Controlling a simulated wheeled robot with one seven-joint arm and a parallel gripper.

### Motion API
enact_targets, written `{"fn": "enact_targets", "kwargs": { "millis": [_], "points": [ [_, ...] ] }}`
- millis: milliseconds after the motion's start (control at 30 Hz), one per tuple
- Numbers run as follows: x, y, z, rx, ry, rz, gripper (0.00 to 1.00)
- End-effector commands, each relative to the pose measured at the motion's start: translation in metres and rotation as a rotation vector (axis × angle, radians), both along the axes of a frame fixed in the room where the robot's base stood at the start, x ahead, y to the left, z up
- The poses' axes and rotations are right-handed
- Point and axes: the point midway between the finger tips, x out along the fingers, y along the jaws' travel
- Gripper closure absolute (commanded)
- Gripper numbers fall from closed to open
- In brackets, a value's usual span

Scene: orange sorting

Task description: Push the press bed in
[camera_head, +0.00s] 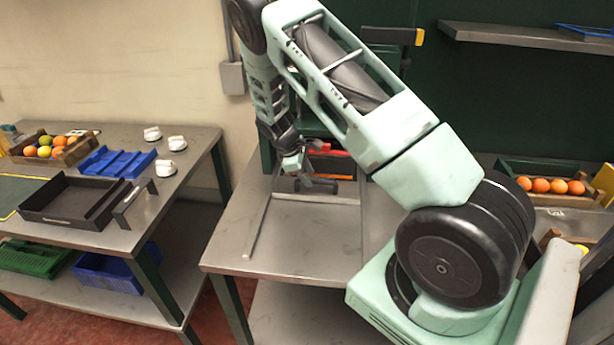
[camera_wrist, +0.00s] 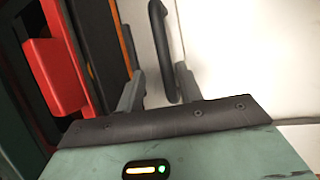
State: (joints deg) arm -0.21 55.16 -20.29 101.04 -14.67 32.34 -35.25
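The press (camera_head: 326,150) stands at the back of the middle table, a dark green frame with red parts, largely hidden behind my arm. Its bed shows only in part, low at the press front, with a dark handle (camera_head: 318,187); how far out it sits I cannot tell. My gripper (camera_head: 303,178) is down at the handle. In the wrist view, the curved black handle (camera_wrist: 160,45) reaches between the two fingers of my gripper (camera_wrist: 160,88). The fingers are apart, with a visible gap on the left side of the handle. A red block (camera_wrist: 55,75) lies left of them.
The left table holds a black tray (camera_head: 62,218), blue tray (camera_head: 100,172), fruit crate (camera_head: 30,160) and white cups. Another orange crate (camera_head: 525,199) stands at right. A shelf (camera_head: 530,38) hangs above. The middle table's front (camera_head: 305,240) is mostly clear, with a thin rail.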

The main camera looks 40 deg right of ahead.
Motion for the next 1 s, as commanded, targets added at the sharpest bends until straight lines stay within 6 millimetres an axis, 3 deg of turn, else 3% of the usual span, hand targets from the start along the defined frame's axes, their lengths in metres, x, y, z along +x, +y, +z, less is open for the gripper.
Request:
{"fn": "enact_targets", "kwargs": {
  "millis": [367,1000],
  "points": [
    [0.002,0.007,0.009,0.003,0.003,0.0,0.64],
    [0.027,0.058,0.133,0.002,-0.001,0.001,0.64]
  ]
}}
